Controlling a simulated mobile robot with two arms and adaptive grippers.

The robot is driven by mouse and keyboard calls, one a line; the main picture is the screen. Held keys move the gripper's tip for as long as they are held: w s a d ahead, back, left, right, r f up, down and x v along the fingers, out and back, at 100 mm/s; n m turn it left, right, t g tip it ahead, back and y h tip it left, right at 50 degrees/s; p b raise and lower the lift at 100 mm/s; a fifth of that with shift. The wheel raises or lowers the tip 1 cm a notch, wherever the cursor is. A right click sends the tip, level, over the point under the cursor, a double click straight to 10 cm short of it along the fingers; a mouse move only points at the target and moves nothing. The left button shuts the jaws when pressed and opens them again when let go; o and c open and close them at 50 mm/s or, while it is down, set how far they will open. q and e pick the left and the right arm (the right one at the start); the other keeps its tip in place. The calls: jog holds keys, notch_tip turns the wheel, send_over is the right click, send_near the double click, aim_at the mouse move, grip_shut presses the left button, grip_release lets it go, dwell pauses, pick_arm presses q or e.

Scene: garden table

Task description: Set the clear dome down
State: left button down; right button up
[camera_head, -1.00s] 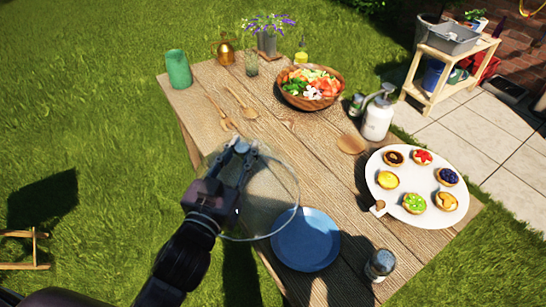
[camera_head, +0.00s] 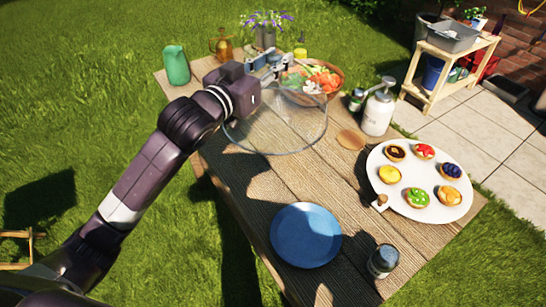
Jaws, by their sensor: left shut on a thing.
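The clear dome (camera_head: 300,140) is a see-through bowl-like shape with a thin rim, over the middle of the wooden table (camera_head: 290,185). My left gripper (camera_head: 277,63) is shut on the dome at its upper side, and the dome appears held above the boards. The gripper and dome overlap the salad bowl (camera_head: 339,84) in the picture. A round white board (camera_head: 418,183) with several small tarts lies at the right of the table, uncovered. My right gripper is out of view.
A blue plate (camera_head: 305,235) and a jar (camera_head: 382,261) stand at the front. A white pump bottle (camera_head: 378,113) stands by the right edge. Bare boards show in the middle.

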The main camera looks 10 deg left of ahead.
pick_arm(q)
jog(key=r, duration=0.1)
jog(key=w+r, duration=0.1)
jog(key=r, duration=0.1)
jog(key=shift+w+a+r, duration=0.35)
jog(key=shift+w+a, duration=0.05)
notch_tip(320, 180, down, 20)
jog(key=b, duration=0.1)
jog(key=shift+r, duration=0.15)
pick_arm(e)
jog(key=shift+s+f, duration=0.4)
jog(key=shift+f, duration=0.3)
pick_arm(q)
jog(key=c, duration=1.8)
grip_release()
jog(key=shift+f, duration=0.2)
jog(key=shift+o, duration=0.9)
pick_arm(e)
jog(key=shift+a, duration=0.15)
pick_arm(q)
jog(key=shift+r, duration=0.1)
jog(key=shift+s, duration=0.1)
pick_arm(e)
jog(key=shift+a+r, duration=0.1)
